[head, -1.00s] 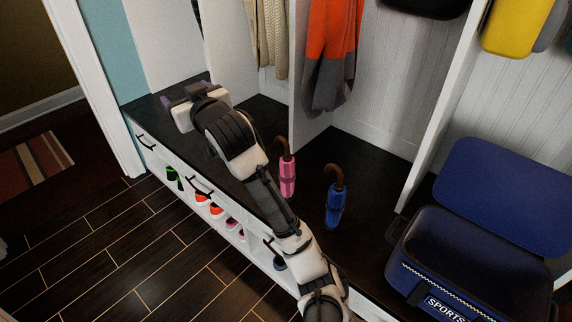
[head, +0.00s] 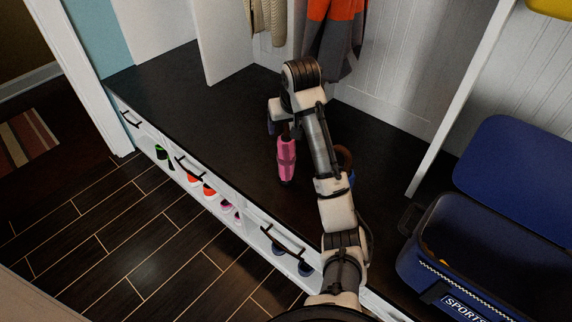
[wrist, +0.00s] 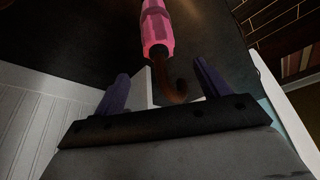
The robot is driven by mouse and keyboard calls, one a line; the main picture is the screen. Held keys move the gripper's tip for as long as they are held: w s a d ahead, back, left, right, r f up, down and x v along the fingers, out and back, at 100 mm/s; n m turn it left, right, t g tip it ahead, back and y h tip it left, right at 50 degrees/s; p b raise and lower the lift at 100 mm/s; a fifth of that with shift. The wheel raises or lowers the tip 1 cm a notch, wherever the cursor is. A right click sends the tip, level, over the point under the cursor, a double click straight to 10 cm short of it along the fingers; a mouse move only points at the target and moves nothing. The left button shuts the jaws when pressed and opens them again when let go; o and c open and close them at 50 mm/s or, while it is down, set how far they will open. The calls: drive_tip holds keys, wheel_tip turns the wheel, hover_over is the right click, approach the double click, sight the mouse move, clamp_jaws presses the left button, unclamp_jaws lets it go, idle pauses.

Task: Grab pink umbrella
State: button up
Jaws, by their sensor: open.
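The pink umbrella (head: 286,160) stands upright on the dark bench top (head: 190,105), its brown handle mostly hidden by my gripper in the head view. In the wrist view the pink umbrella (wrist: 157,28) is at the top middle, with its curved brown handle (wrist: 170,82) reaching between my fingers. My gripper (wrist: 158,90) is open, with one purple finger on each side of the handle and a gap to both. In the head view my gripper (head: 277,128) is at the umbrella's upper end.
A blue umbrella (head: 350,178) stands just right of the pink one, mostly hidden behind my arm. An open blue sports case (head: 470,250) is at the right. White dividers (head: 228,45) and hanging clothes (head: 330,40) are behind. The bench's left part is clear.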

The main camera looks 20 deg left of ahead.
sight(287, 129)
drive_tip(key=shift+b+x, duration=0.55)
drive_tip(key=shift+x, duration=0.55)
drive_tip(key=x, duration=0.4)
drive_tip(key=shift+w+f, duration=0.1)
drive_tip(key=shift+f, duration=0.15)
drive_tip(key=c, duration=1.5)
drive_tip(key=shift+c, duration=0.3)
drive_tip(key=shift+r, duration=0.2)
